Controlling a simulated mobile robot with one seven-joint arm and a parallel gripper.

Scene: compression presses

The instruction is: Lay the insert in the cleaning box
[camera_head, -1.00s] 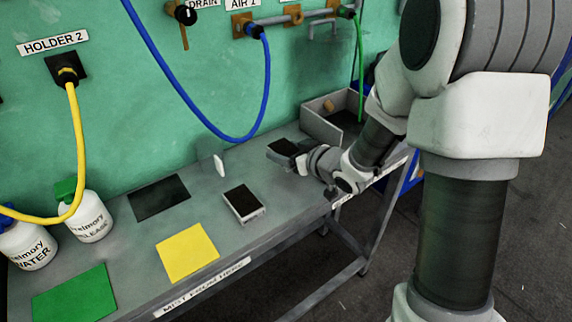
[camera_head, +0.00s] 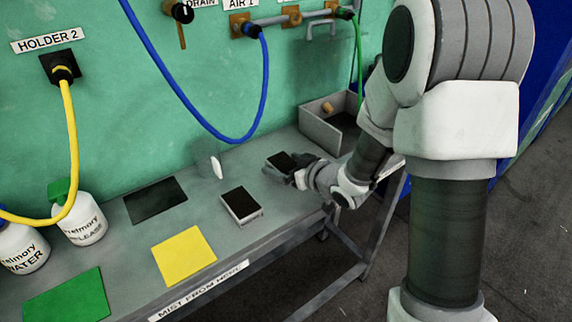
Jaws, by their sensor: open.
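A block with a dark top and pale sides (camera_head: 279,164) is at my gripper's tip, on or just over the bench; I cannot tell which. A second block of the same look (camera_head: 241,207) lies on the bench to its left, apart from the gripper. Which of them is the insert I cannot tell. My gripper (camera_head: 295,166) is open, with its fingers at the right end of the first block; the fingers are small and partly hidden. The grey open-topped box (camera_head: 318,131), seemingly the cleaning box, stands behind the gripper against the wall, with a small tan object (camera_head: 328,106) in it.
A yellow mat (camera_head: 184,256), a green mat (camera_head: 68,296) and a dark mat (camera_head: 155,199) lie on the bench (camera_head: 129,258). Two white bottles (camera_head: 82,224) stand at the left. A small white disc (camera_head: 216,166) stands near the wall. Blue and yellow hoses hang from the wall.

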